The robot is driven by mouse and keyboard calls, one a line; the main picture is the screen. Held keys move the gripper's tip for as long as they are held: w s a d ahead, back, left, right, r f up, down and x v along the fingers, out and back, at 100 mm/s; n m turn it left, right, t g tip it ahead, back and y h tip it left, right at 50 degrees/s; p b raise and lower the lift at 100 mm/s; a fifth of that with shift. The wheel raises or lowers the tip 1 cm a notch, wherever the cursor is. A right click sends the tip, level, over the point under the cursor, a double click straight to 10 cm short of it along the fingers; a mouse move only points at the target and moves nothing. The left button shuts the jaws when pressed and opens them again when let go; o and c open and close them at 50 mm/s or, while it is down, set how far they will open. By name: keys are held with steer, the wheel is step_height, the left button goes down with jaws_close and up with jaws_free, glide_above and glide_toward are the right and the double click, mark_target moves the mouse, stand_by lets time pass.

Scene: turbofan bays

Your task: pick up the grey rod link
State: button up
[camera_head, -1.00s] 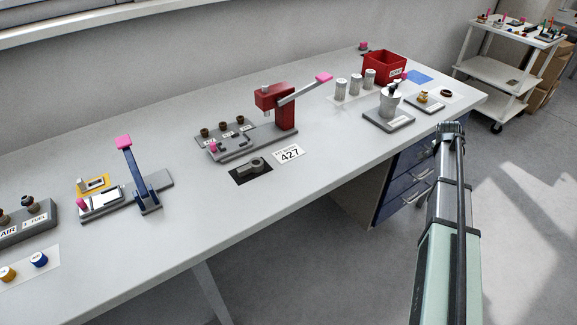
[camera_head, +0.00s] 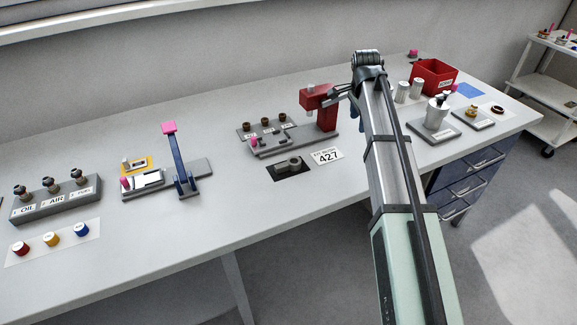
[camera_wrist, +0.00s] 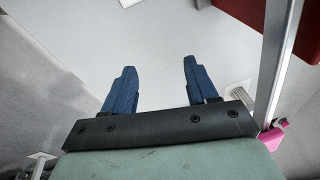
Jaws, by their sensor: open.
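The grey rod link (camera_head: 290,163) lies on a black mat (camera_head: 283,174) near the front edge of the bench, left of a white card reading 427 (camera_head: 326,156). My gripper (camera_wrist: 158,66) shows in the wrist view with its two blue fingers apart and nothing between them. Bare light bench surface lies beyond the fingertips. The rod link cannot be made out in the wrist view.
A red press (camera_head: 319,108) with a grey base stands behind the link. A blue lever with a pink knob (camera_head: 169,127) rises to the left. A red bin (camera_head: 434,77) and metal canisters stand at the right. Clear bench lies in front of the lever fixture.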

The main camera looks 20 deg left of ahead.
steer(key=s+a+r+n+g, duration=0.1)
steer(key=s+a+r, duration=0.1)
steer(key=s+a, duration=0.8)
steer(key=n+g, duration=0.1)
steer(key=g, duration=0.1)
glide_above(285, 163)
step_height(285, 163, down, 7)
steer(key=shift+r, duration=0.1)
steer(key=shift+s+d+f, duration=0.1)
steer(key=shift+d+f, duration=0.05)
steer(key=shift+f, duration=2.5)
jaws_close()
